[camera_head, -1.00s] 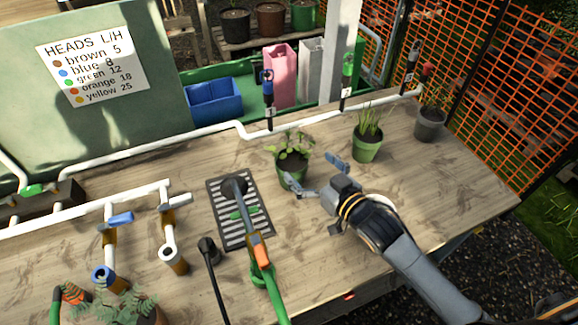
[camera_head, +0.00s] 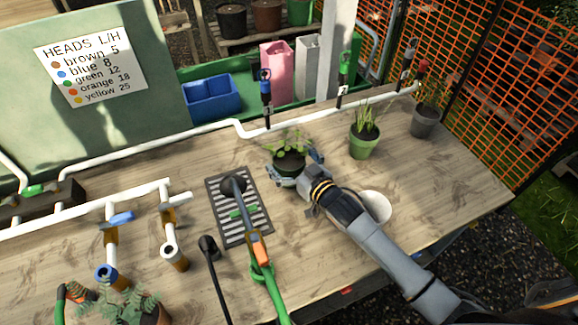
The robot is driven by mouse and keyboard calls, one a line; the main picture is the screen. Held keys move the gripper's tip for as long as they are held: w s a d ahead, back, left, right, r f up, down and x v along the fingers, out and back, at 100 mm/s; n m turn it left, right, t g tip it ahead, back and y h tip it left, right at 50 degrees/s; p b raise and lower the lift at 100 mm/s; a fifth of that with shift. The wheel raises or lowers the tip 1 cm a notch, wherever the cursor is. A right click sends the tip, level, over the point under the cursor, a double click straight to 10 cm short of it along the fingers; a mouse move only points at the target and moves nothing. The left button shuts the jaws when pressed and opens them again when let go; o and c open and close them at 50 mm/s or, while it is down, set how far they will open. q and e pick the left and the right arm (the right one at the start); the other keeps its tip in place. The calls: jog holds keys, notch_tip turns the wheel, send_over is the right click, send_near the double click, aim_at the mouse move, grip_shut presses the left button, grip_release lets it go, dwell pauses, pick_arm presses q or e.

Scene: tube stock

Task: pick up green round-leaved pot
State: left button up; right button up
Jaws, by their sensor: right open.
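The green pot with the round-leaved plant (camera_head: 289,162) stands on the wooden table, just right of the drain grate. My right gripper (camera_head: 294,168) is at this pot, its open fingers spread to either side of it. Whether the fingers touch the pot cannot be told. The lower part of the pot is partly hidden by the gripper. My left gripper is not in the view.
A green pot with grassy leaves (camera_head: 364,143) and a grey pot (camera_head: 425,121) stand to the right. A white round item (camera_head: 376,206) lies behind my right forearm. A drain grate (camera_head: 257,222) with a hose is at left. White pipe (camera_head: 200,133) runs along the back.

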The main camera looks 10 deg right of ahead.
jog(key=c, duration=1.3)
jog(key=shift+r, duration=0.1)
jog(key=shift+c, duration=0.8)
jog(key=shift+r, duration=0.1)
